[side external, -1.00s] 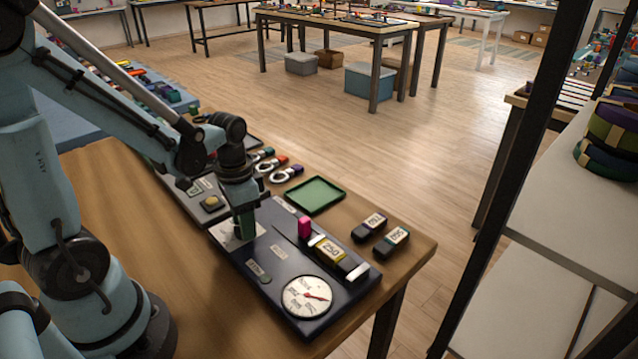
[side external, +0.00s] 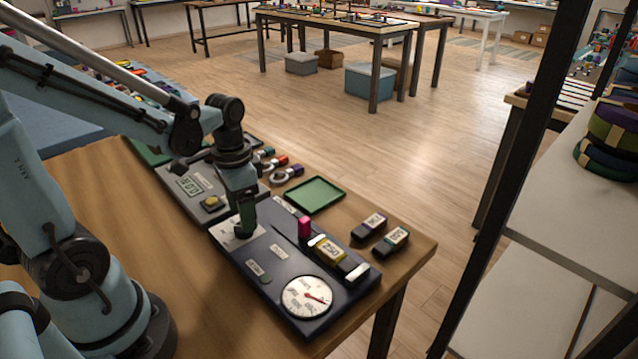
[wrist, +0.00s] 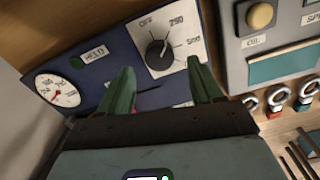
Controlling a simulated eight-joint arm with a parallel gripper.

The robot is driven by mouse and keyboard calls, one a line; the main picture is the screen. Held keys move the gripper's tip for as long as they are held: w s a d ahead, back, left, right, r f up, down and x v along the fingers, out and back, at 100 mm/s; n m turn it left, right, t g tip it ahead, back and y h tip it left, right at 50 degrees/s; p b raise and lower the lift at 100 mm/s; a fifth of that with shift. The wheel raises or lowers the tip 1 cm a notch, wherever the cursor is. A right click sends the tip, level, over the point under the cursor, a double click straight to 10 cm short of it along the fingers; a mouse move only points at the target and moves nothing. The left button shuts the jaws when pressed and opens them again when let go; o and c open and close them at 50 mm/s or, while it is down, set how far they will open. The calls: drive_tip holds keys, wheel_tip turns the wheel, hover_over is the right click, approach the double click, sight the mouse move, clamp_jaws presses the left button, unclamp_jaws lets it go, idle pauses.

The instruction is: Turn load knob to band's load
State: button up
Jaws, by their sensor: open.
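The load knob (wrist: 160,53) is black and round, on a white plate marked OFF, 250 and 500 in the wrist view; its exact setting is hard to read. In the side view my fingers hide it, on the dark blue panel (side external: 287,265). My gripper (wrist: 160,72) has its two green fingers apart; the knob shows in the gap between them, and no contact is visible. In the side view the gripper (side external: 245,222) points down over the white plate. A yellow and black band piece (side external: 330,250) lies on the panel; its printed number is too small to read surely.
A round white dial (side external: 306,297) with a red needle sits at the panel's near end. A grey box (side external: 196,188) adjoins the panel. A green tray (side external: 314,195) and two dark blocks (side external: 391,240) lie right.

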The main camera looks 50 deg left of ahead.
wheel_tip(320, 180, up, 9)
idle(0.6)
wheel_tip(320, 180, up, 7)
idle(0.8)
drive_tip(key=w+d+f+n+t, duration=0.2)
drive_tip(key=d+f+t, duration=0.5)
drive_tip(key=f, duration=0.1)
drive_tip(key=shift+f, duration=0.15)
